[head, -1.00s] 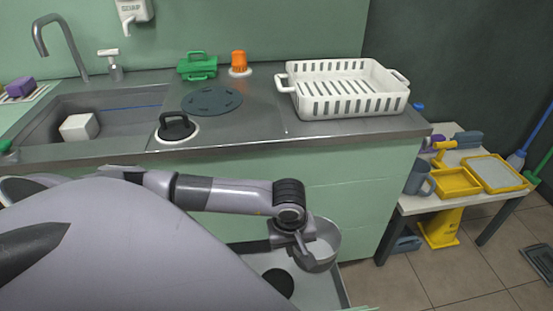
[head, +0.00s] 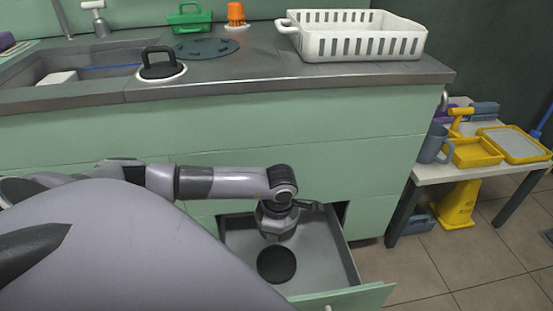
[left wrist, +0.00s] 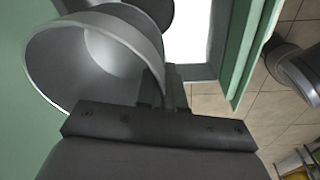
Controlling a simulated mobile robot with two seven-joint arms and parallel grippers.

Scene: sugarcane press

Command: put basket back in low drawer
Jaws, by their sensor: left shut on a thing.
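A low drawer (head: 335,250) stands pulled out from the green cabinet, with a black round disc (head: 277,265) on its floor. My left gripper (head: 290,208) is over the drawer. It is shut on the rim of a grey metal cup-shaped basket (head: 277,228). In the left wrist view the basket (left wrist: 95,55) fills the upper left, its mouth partly toward the camera, and the drawer's green front (left wrist: 245,55) is to its right. The basket is largely hidden by the gripper in the head view; whether it touches the drawer I cannot tell. My right gripper is not in view.
The counter (head: 230,80) above the drawer holds a white slotted basket (head: 360,42), a black-handled plug (head: 160,65) and a green caddy (head: 190,18). A small table (head: 470,172) with yellow trays stands to the right.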

